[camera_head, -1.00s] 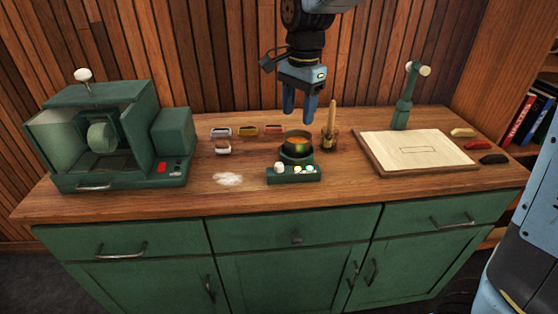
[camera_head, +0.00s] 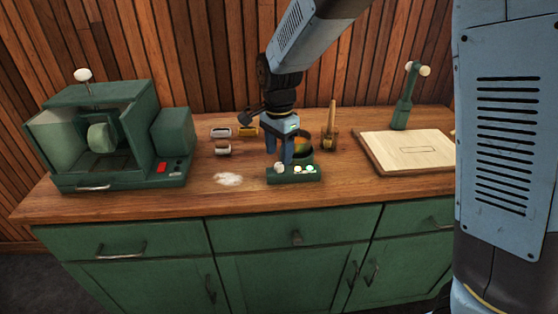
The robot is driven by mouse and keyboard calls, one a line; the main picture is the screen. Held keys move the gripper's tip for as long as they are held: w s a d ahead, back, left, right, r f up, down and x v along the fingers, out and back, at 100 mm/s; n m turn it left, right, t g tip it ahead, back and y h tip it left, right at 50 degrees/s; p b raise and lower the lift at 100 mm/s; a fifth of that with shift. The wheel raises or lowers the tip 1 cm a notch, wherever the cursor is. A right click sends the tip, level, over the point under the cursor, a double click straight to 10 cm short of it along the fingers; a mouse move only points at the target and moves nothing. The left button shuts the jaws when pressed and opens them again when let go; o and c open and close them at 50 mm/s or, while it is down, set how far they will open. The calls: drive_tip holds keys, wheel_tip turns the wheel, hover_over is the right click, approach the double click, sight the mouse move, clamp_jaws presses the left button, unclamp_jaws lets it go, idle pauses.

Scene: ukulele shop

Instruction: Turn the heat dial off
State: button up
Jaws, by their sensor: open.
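A small green heater (camera_head: 306,178) stands near the middle of the worktop. Its front panel carries a white dial (camera_head: 279,168) at the left end and a few small pale round lights or buttons to the right. A dark pot with greenish and orange sides (camera_head: 303,148) sits on the heater behind the panel, partly hidden by my gripper. My gripper (camera_head: 279,157) points down with two blue fingers apart, empty, just above and behind the white dial in this view. I cannot tell whether a fingertip touches the dial or the heater.
A green machine (camera_head: 110,135) with a red button stands at the left. Small tins (camera_head: 221,132), white powder (camera_head: 228,180) and a brush holder (camera_head: 329,138) lie around the heater. A pale board (camera_head: 405,150) and green stand (camera_head: 403,105) are at right. The worktop's front is clear.

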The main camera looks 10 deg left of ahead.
sight(279, 164)
drive_tip(key=shift+f, duration=1.8)
clamp_jaws()
